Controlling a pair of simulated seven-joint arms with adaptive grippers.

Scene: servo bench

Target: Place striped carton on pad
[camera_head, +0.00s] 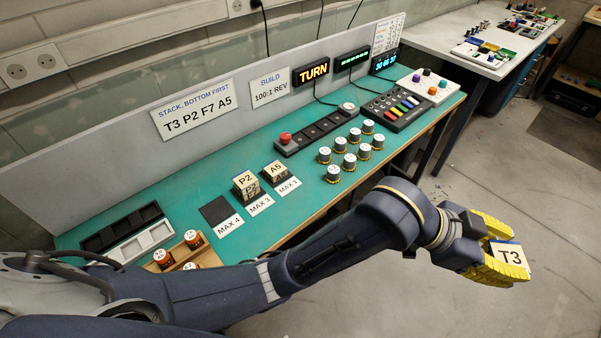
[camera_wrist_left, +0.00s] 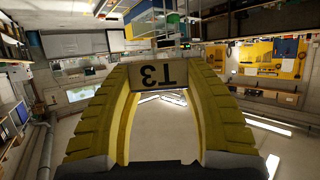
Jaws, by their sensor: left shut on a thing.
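My left gripper (camera_head: 505,253) has yellow fingers and is shut on a carton marked T3 (camera_head: 510,257). It holds the carton in the air off the bench's front side, over the floor at the far right of the head view. The carton shows a pale face and a thin blue edge; stripes cannot be made out. In the left wrist view the carton (camera_wrist_left: 159,74) sits between the fingertips, its label upside down. An empty dark pad (camera_head: 216,211) lies on the bench by the MAX 4 label. My right gripper is out of view.
Cartons P2 (camera_head: 245,182) and A5 (camera_head: 275,169) stand in a row beside the dark pad. A wooden holder (camera_head: 163,259) is at left.

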